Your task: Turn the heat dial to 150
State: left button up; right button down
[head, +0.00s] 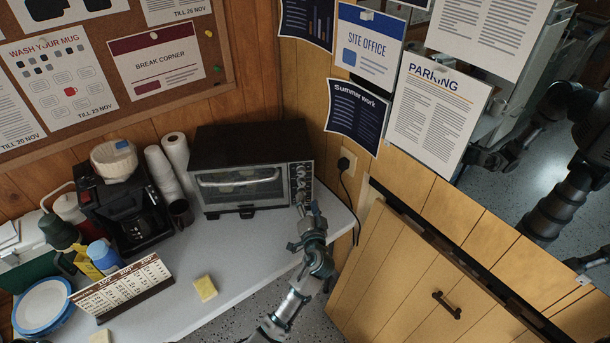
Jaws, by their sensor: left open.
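A black and silver toaster oven (240,185) stands at the back of the counter, its glass door closed. A narrow panel with small round dials (301,172) runs down the right side of its front. The labels and pointer positions are too small to read, so I cannot tell which dial is the heat dial or its setting. My left gripper (305,208) is open at the lower end of this panel and partly covers it. I cannot tell whether it touches a dial.
A wall socket (346,162) with a cable is right of the oven. The counter before the oven is clear.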

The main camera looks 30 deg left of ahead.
aim_at(302, 174)
pick_arm(q)
jog(key=x, duration=1.1)
jog(key=shift+w+a+f, duration=0.2)
jog(key=shift+a, duration=0.1)
jog(key=shift+w+a, duration=0.35)
jog(key=shift+w, duration=0.2)
grip_shut()
